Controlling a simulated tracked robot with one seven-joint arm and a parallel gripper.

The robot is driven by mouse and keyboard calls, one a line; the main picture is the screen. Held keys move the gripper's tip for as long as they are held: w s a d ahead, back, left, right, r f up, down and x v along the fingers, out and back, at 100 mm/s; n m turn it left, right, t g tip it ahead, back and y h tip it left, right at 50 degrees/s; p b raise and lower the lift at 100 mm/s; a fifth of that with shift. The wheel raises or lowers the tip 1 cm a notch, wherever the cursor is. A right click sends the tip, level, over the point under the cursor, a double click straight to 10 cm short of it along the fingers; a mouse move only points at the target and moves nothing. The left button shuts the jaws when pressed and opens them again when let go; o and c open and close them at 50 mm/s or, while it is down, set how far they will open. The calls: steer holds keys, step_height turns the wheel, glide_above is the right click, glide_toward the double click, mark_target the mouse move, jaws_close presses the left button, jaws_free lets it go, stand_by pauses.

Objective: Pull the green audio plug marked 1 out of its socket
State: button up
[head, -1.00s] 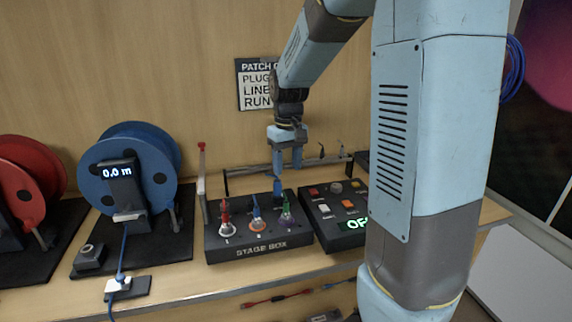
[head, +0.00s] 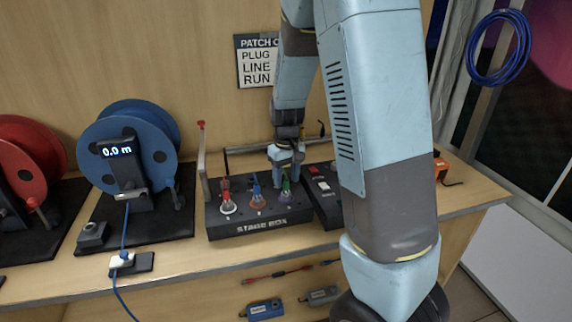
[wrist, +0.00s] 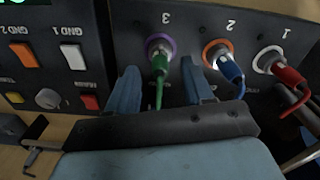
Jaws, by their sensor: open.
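The green plug (head: 286,192) stands in the right-hand socket of the black stage box (head: 262,229). In the wrist view, the green plug (wrist: 161,72) sits in a purple-ringed socket beside an upside-down 3. No mark can be read on the plug itself. My gripper (head: 287,176) is above the box at this plug. In the wrist view, my gripper (wrist: 160,84) is open, one finger on each side of the green plug, with gaps visible. The blue plug (wrist: 230,70) is in the orange-ringed socket 2, and the red plug (wrist: 288,74) in the white-ringed socket 1.
A switch panel (head: 327,205) adjoins the box on the right. A red-tipped post (head: 202,150) stands at its left rear, with a rail behind. A blue cable reel (head: 100,163) reading 0.0 m stands further left. The blue plug is close to one finger.

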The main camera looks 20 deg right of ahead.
mark_target(286, 192)
steer(key=shift+f, duration=1.15)
jaws_close()
